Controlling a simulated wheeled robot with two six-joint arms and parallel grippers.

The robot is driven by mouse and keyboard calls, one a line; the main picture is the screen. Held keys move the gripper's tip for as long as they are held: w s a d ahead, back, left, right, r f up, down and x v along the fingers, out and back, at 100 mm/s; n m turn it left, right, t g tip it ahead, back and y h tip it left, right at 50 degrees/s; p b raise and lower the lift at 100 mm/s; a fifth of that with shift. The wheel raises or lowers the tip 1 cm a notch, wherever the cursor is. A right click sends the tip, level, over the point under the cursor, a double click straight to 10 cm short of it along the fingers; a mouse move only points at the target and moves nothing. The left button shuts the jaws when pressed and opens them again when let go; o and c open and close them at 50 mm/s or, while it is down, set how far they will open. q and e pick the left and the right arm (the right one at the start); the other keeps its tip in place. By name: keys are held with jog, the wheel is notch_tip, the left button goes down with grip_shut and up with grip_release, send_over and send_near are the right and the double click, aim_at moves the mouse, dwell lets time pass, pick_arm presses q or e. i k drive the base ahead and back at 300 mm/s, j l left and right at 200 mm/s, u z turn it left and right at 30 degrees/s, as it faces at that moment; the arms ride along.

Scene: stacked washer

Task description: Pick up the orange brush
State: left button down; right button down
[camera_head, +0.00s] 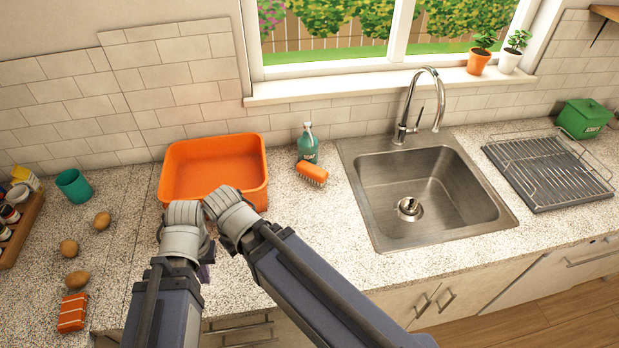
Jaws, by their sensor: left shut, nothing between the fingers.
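The orange brush (312,172) lies on the speckled counter just left of the sink, orange back up and pale bristles showing at its lower edge. A green soap bottle stands right behind it. My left gripper (183,208) is shut and empty, in front of the orange basin's near rim. My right gripper (222,197) is close beside it on the right, also overlapping the basin's front rim in the picture; its fingers are too hidden to tell open from shut. Both grippers are left of the brush and apart from it.
An empty orange basin (212,163) stands left of the brush; the soap bottle (307,144) is behind it. The steel sink (428,196), faucet (408,112) and drying rack (549,168) lie right. Several potatoes and a teal cup (73,186) are left. Counter before the brush is clear.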

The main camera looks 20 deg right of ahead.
aim_at(319, 175)
jog(key=k, duration=0.65)
jog(key=u, duration=1.4)
jog(key=k+l+u, duration=0.1)
jog(key=l, duration=0.2)
jog(key=k+l+u, duration=0.1)
jog(key=k+l, duration=0.3)
jog(key=l, duration=0.15)
jog(key=k+l, duration=0.15)
jog(key=l, duration=0.2)
jog(key=k+l, duration=0.35)
jog(key=l, duration=0.3)
